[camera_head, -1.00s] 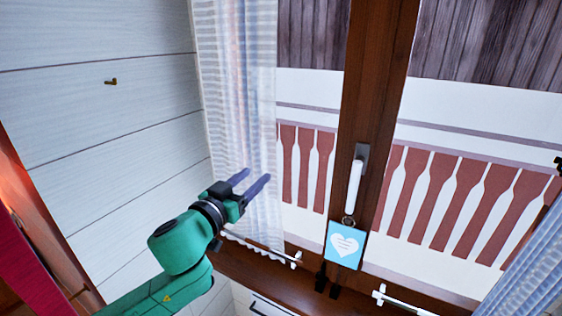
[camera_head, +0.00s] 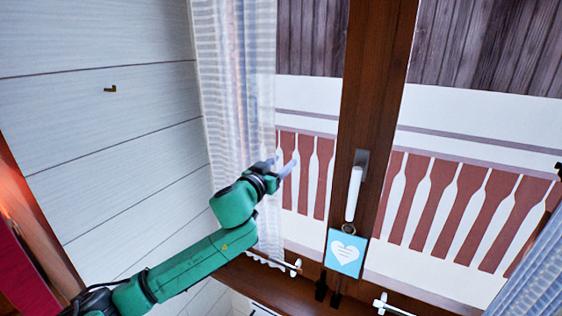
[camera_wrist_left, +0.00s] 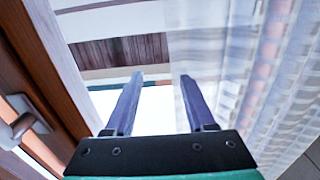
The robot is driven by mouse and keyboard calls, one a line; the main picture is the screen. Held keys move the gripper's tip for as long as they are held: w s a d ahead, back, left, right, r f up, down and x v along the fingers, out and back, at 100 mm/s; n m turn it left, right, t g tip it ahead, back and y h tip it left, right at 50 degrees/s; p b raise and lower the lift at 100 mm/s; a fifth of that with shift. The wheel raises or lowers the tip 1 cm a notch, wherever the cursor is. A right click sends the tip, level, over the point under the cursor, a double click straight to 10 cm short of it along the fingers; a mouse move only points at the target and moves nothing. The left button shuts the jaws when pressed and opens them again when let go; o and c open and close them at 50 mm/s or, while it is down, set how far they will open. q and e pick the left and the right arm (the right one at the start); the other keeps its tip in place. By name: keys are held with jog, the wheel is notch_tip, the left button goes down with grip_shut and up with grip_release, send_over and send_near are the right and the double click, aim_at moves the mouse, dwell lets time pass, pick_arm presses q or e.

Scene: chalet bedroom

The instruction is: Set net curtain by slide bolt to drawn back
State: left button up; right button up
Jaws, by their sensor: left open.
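A sheer, striped net curtain (camera_head: 235,90) hangs in folds along the left side of the window. Its free edge is on its right side. My left gripper (camera_head: 280,165) is in front of this edge, fingers pointing up toward the glass. In the left wrist view, the gripper (camera_wrist_left: 158,90) is open, with a clear gap between the fingers. The curtain (camera_wrist_left: 235,75) passes behind the right finger there; contact cannot be told. Small dark fittings (camera_head: 320,288) sit low on the window frame; I cannot tell whether they are the slide bolt. My right gripper is not in view.
A white window handle (camera_head: 354,190) stands on the brown middle post, with a blue heart tag (camera_head: 345,252) below it. White rods (camera_head: 275,262) run low across the window. Another curtain (camera_head: 535,270) hangs at lower right. A small brass hook (camera_head: 110,89) is on the left wall.

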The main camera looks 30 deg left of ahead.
pick_arm(q)
grip_shut()
dwell(1.4)
